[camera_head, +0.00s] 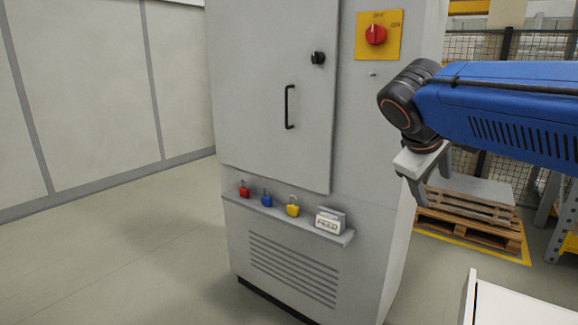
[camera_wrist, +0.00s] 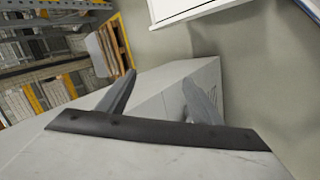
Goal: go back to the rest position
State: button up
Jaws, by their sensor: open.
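My gripper (camera_head: 428,183) hangs at the end of my blue arm, to the right of the grey cabinet (camera_head: 265,85) in the head view. In the wrist view my gripper (camera_wrist: 160,98) has its two fingers spread apart with nothing between them. The cabinet shows close behind the fingers in the wrist view (camera_wrist: 150,85). I cannot tell the exact gap between the fingers and the cabinet side.
The cabinet has a red rotary switch (camera_head: 376,35) on a yellow plate and a black door handle (camera_head: 289,107). Its shelf (camera_head: 272,212) holds red, blue and yellow padlocks and a small labelled box (camera_head: 330,221). A pallet (camera_head: 470,222) stands behind right. The left floor is clear.

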jog(key=s+a+f+m+y, duration=0.2)
jog(key=s+f+m+y, duration=0.4)
jog(key=s+f, duration=1.3)
notch_tip(320, 180, down, 4)
jog(key=shift+a, duration=0.1)
jog(key=shift+c, duration=0.3)
